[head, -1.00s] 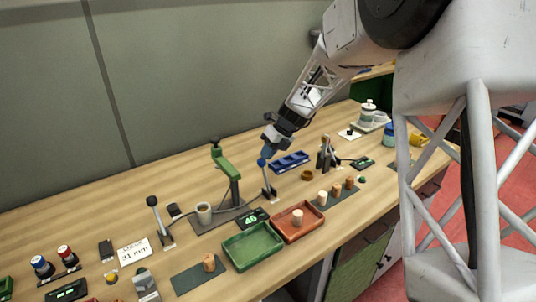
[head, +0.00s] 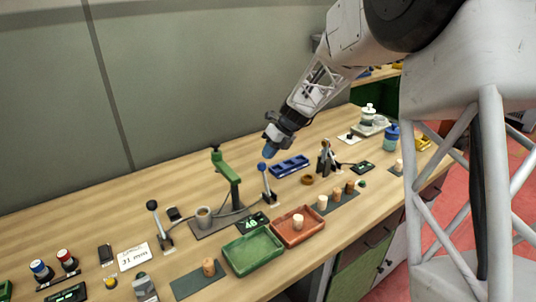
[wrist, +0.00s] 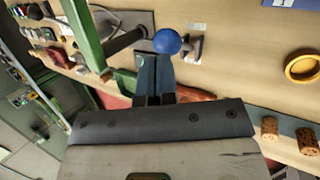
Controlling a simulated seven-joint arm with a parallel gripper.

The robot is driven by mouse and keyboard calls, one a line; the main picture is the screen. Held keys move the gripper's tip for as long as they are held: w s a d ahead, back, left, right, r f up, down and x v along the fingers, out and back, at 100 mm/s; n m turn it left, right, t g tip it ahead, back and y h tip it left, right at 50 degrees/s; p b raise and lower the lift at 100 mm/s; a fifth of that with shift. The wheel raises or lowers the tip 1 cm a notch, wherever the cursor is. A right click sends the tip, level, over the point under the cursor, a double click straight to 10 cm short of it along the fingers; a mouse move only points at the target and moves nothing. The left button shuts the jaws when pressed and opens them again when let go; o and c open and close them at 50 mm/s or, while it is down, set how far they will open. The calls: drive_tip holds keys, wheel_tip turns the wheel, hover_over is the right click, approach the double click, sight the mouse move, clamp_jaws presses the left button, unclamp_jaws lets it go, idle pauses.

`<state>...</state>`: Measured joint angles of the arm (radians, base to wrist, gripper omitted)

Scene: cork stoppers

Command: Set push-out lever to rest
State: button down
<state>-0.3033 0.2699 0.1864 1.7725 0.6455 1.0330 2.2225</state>
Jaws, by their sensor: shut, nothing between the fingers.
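A lever with a blue ball knob (head: 262,167) stands on a small base near the middle of the bench, its rod leaning slightly in the head view. A second lever with a black knob (head: 152,205) stands farther left. No readable label shows which one is the push-out lever. My gripper (head: 269,152) is shut and empty, just above the blue knob. In the wrist view the closed fingers (wrist: 154,70) point at the blue knob (wrist: 167,41), which lies just beyond the tips; whether they touch is hard to tell there. In the head view a small gap shows.
A green press (head: 226,172) with a cup stands left of the blue-knobbed lever. A green tray (head: 229,259) and a red tray (head: 281,238) lie in front. A blue rack (head: 290,166) lies to the right. Several corks stand on a dark mat (head: 338,204).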

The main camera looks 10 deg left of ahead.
drive_tip(key=v, duration=1.3)
drive_tip(key=shift+r, duration=0.15)
drive_tip(key=shift+w, duration=0.1)
drive_tip(key=s+d+r+n+t+h, duration=0.1)
drive_tip(key=s+d+r+n+h, duration=0.15)
drive_tip(key=s+d+n, duration=0.75)
drive_tip(key=s+d+r+n+t+h, duration=0.1)
drive_tip(key=s+d+r+n+t, duration=0.15)
drive_tip(key=s+d, duration=0.8)
drive_tip(key=s+d+f+n+h, duration=0.1)
drive_tip(key=s+d+f+n, duration=0.2)
drive_tip(key=s, duration=1)
drive_tip(key=s+d+f+n+t+h, duration=0.1)
drive_tip(key=s+d+f+n, duration=0.2)
drive_tip(key=s+n, duration=0.7)
drive_tip(key=s, duration=0.3)
drive_tip(key=shift+s+d, duration=0.15)
drive_tip(key=shift+s, duration=0.05)
